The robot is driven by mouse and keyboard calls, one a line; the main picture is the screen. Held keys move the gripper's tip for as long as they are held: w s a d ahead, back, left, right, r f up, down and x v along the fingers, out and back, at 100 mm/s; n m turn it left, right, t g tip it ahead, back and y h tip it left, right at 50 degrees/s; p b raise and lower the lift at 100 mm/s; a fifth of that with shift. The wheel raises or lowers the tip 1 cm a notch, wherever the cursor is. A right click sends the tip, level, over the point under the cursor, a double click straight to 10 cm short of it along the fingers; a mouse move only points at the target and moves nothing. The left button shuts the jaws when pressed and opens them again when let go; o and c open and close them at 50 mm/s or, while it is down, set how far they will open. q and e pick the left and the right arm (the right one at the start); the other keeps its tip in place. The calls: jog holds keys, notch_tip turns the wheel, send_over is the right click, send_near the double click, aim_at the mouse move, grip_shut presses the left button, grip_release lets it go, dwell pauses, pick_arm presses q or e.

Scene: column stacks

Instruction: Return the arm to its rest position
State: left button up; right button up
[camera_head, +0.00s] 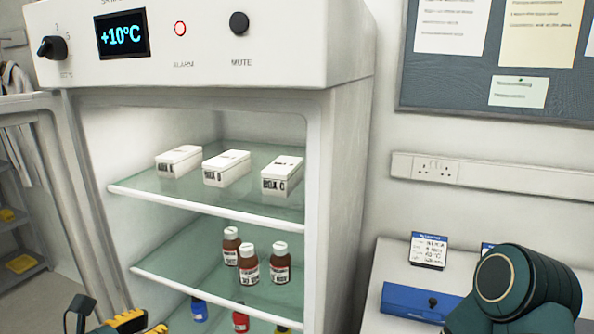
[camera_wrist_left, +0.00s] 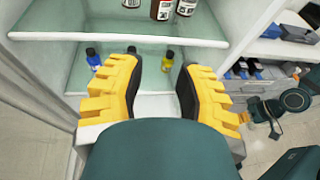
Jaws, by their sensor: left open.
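My left gripper (camera_head: 125,322) shows at the lower left edge of the head view, in front of the open fridge. In the left wrist view its two yellow fingers (camera_wrist_left: 159,62) stand wide apart with nothing between their pads. Beyond them are a blue bottle (camera_wrist_left: 93,57) and a yellow bottle (camera_wrist_left: 167,61) on the lower shelf. My right arm (camera_head: 520,290) is folded at the lower right of the head view, by the side bench. Its gripper (camera_wrist_left: 264,118) seems to show small and dark in the left wrist view, too unclear to tell its jaws.
White boxes (camera_head: 226,168) stand on the fridge's top glass shelf (camera_head: 235,200). Brown bottles (camera_head: 249,264) stand on the middle shelf. A blue case (camera_head: 415,301) and a label card (camera_head: 428,250) are on the side bench. Floor (camera_wrist_left: 40,130) is clear left of the gripper.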

pick_arm(q)
jog(key=s+d+f+m+g+h, duration=0.2)
jog(key=d+f+m+g, duration=0.5)
jog(key=d+f+m, duration=1.05)
jog(key=s+a+f+m+g+y, duration=0.1)
jog(key=s+f+m+g+y, duration=0.1)
jog(key=f+m, duration=0.3)
jog(key=s+a+f+m+g+y, duration=0.1)
jog(key=s+f+m+g+y, duration=0.1)
jog(key=f+m, duration=0.4)
notch_tip(320, 180, down, 5)
jog(key=s+y, duration=0.1)
jog(key=s, duration=0.1)
jog(key=shift+s, duration=0.35)
jog(key=shift+a+f, duration=0.1)
jog(key=shift+a, duration=0.05)
